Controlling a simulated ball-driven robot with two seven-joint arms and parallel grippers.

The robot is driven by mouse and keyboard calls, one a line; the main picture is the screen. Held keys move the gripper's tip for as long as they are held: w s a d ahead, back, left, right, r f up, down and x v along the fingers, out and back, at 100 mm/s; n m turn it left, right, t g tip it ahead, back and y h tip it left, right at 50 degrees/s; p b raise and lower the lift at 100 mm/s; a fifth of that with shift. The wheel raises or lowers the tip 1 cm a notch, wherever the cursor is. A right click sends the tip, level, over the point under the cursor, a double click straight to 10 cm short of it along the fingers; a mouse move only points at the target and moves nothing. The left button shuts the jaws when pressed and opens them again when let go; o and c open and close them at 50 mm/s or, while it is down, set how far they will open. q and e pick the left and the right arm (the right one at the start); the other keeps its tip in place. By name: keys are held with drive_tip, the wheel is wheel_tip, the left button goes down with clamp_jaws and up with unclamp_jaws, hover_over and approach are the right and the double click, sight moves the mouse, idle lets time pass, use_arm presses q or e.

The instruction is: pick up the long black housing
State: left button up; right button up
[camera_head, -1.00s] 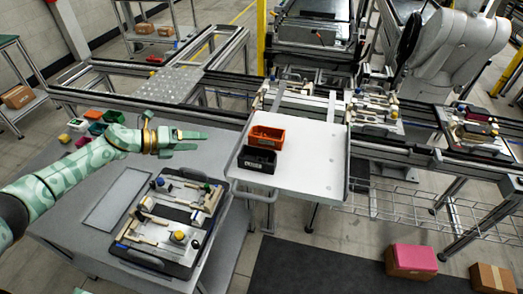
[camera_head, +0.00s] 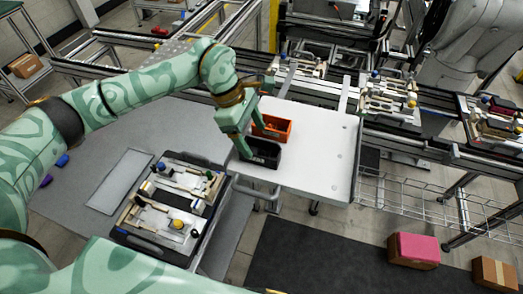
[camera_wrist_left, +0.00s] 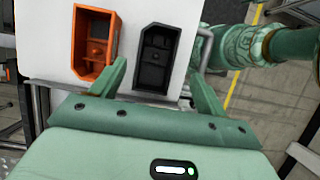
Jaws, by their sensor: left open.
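A black bin (camera_head: 262,152) sits near the left edge of the white board; it also shows in the left wrist view (camera_wrist_left: 157,60). Dark contents (camera_wrist_left: 156,57) lie in the black bin, black on black, so I cannot tell whether a long housing is among them. My left gripper (camera_head: 243,146) points down at the black bin's near left side in the head view. In the left wrist view the left gripper (camera_wrist_left: 158,76) is open and empty, its fingertips spread on either side of the black bin's lower end. My right gripper is not in view.
An orange bin (camera_head: 272,127) stands right beside the black bin, close to one left finger. The white board (camera_head: 322,150) is clear to the right. A black tray of fixtures (camera_head: 150,246) lies on the grey table. A metal handle (camera_head: 257,190) runs along the board's edge.

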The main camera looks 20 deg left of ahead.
sight(262, 152)
use_arm(q)
drive_tip(key=x, duration=0.2)
drive_tip(key=p+x, duration=0.1)
drive_tip(key=x, duration=0.3)
drive_tip(key=shift+w, duration=0.35)
drive_tip(key=c, duration=1.1)
